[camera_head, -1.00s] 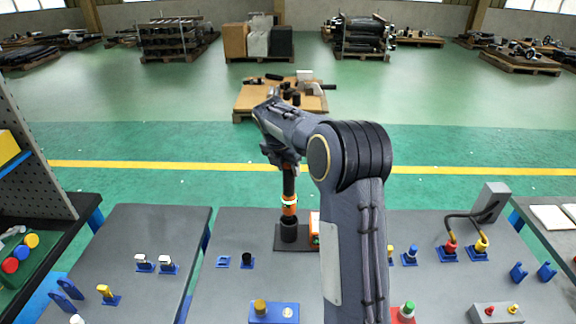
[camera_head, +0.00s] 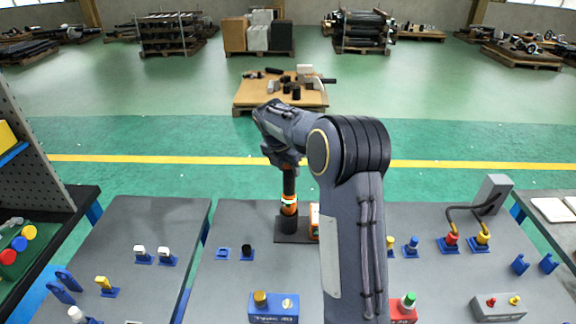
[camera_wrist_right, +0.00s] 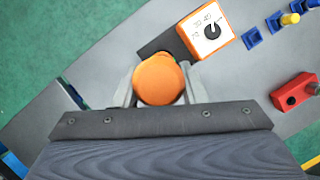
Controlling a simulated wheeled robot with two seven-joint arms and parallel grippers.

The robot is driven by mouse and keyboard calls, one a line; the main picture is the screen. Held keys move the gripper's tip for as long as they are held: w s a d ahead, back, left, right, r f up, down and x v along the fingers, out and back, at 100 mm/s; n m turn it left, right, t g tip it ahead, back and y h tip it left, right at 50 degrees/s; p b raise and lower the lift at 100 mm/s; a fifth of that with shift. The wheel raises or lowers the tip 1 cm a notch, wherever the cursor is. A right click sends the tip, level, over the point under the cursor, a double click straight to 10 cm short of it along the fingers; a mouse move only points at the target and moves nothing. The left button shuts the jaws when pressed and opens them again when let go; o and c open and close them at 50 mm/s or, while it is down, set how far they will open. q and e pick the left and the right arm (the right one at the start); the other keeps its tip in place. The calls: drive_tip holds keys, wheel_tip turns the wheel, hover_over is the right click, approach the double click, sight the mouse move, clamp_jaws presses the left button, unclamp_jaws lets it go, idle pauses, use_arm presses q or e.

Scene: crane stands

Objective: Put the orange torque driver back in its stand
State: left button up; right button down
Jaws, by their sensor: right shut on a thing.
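The orange torque driver (camera_head: 289,200) stands upright, with a dark upper shaft and orange bands low down. Its round orange end (camera_wrist_right: 158,80) fills the space between my right gripper's fingers in the wrist view. My right gripper (camera_head: 287,163) is shut on the driver's upper part; it also shows in the wrist view (camera_wrist_right: 158,92). The stand (camera_head: 290,226) is a black cup on a dark base plate. The driver's lower end meets the cup's mouth; how deep it sits inside cannot be told. My left gripper is not in view.
An orange box with a dial (camera_wrist_right: 207,30) is right beside the stand, partly hidden by my arm in the head view. Blue holders with switches (camera_head: 411,246) and a blue box (camera_head: 273,307) are on the grey table (camera_head: 225,285). Left of the stand is some clear table.

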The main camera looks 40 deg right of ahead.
sight(288, 176)
drive_tip(key=shift+f+b, duration=0.8)
drive_tip(key=shift+f, duration=0.9)
drive_tip(key=c, duration=0.9)
unclamp_jaws()
drive_tip(key=shift+c, duration=0.2)
drive_tip(key=shift+o, duration=0.6)
drive_tip(key=shift+f, duration=0.15)
drive_tip(key=shift+p+v, duration=2.05)
drive_tip(key=shift+v, duration=0.65)
